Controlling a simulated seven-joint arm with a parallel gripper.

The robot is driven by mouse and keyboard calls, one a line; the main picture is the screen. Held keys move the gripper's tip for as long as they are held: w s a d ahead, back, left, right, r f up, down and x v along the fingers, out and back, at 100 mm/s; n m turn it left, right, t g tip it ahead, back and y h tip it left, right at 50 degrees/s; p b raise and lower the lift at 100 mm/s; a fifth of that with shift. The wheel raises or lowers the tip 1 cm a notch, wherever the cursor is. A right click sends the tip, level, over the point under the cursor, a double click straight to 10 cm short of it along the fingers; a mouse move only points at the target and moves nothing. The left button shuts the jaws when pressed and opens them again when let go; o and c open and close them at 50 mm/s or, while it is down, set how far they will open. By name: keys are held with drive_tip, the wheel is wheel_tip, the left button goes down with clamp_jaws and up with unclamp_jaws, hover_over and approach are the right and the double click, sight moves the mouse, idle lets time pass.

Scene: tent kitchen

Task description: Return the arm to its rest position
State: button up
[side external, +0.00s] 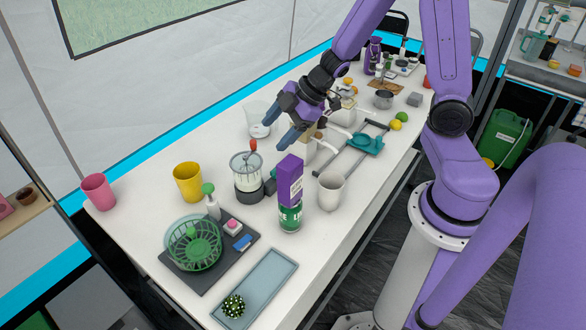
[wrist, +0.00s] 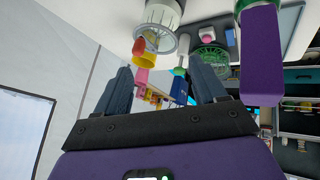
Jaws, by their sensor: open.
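My gripper (side external: 277,136) is open and empty above the white table (side external: 140,215), with its two blue-grey fingers pointing down and left in the side view. In the wrist view the open fingers (wrist: 160,68) stand apart with nothing held between them. Below and left of the fingertips stands a clear blender-like jar on a dark base (side external: 247,175). My purple arm reaches over the table from the right and is bent above it.
Yellow (side external: 188,182) and pink (side external: 99,191) cups, a green basket (side external: 192,245) and a grey tray (side external: 256,290) fill the near end. A teal-handled rack (side external: 366,144) lies right of my gripper.

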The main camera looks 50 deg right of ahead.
drive_tip(key=s+a+r+g+h, duration=0.1)
drive_tip(key=s+r+g+h, duration=0.1)
drive_tip(key=s, duration=1)
drive_tip(key=s+a+r+m+g+h, duration=0.1)
drive_tip(key=s+a+r+g+h, duration=0.1)
drive_tip(key=s, duration=1)
wheel_tip(320, 180, up, 2)
drive_tip(key=shift+a+r+m+g, duration=0.15)
drive_tip(key=shift+r+m+g, duration=0.15)
drive_tip(key=shift+g, duration=0.4)
